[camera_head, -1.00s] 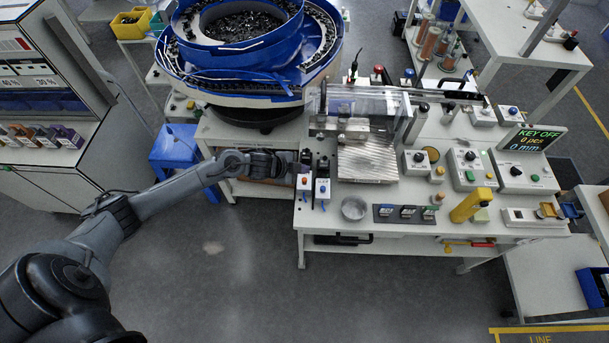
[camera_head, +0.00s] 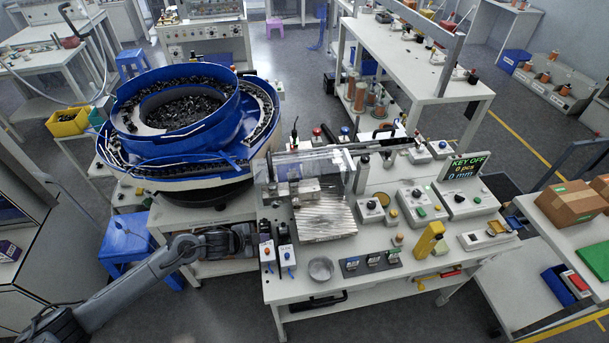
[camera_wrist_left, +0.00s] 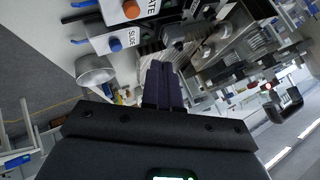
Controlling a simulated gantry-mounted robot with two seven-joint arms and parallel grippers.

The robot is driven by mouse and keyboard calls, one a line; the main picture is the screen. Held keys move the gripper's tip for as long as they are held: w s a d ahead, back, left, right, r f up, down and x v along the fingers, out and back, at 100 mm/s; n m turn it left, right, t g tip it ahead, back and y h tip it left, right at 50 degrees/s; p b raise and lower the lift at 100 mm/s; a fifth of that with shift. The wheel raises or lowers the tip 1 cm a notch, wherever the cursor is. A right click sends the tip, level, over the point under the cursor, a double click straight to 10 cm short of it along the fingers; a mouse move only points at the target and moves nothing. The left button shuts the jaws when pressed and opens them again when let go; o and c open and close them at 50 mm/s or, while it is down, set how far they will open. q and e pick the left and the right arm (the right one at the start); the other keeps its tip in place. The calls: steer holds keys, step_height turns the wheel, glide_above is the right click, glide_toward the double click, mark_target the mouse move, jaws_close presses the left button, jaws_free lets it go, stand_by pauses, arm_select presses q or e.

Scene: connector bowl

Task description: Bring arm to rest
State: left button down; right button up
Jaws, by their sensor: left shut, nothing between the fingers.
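My left arm comes in from the lower left in the head view. Its gripper (camera_head: 250,240) is at the left edge of the white workbench (camera_head: 335,289), close beside two small switch boxes (camera_head: 284,251). In the left wrist view my left gripper's dark fingers (camera_wrist_left: 163,86) are together with nothing between them. The switch boxes, labelled SLIDE (camera_wrist_left: 112,42) and GATE, show close by at the upper left there. My right arm and gripper are not in view.
A large blue bowl feeder (camera_head: 190,130) full of dark parts stands behind my left arm. A metal cup (camera_head: 321,268), a ribbed metal plate (camera_head: 324,218) and a yellow device (camera_head: 429,240) are on the bench. A blue stool (camera_head: 125,237) stands left. The floor in front is open.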

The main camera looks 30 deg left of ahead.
arm_select(q)
steer(key=shift+s+f, duration=0.25)
steer(key=shift+f, duration=0.05)
steer(key=shift+n+g+h, duration=0.4)
steer(key=shift+g+h, duration=0.4)
steer(key=shift+h, duration=0.1)
steer(key=s+d+f, duration=0.2)
steer(key=s+d, duration=0.1)
steer(key=s+d+f, duration=0.5)
steer(key=s+d, duration=0.1)
steer(key=shift+f, duration=0.15)
steer(key=s+d+r+n, duration=0.4)
steer(key=s+d+n, duration=0.1)
steer(key=s+d, duration=0.45)
steer(key=s+a+r+n+g+y+p, duration=0.2)
steer(key=s+a+r+n+g+y, duration=0.25)
steer(key=s+r, duration=0.5)
step_height(320, 180, up, 20)
steer(key=w+p, duration=0.1)
steer(key=p, duration=1.6)
steer(key=shift+w+a+f+t, duration=0.15)
steer(key=shift+a+f+t, duration=0.1)
steer(key=shift+a+t, duration=0.2)
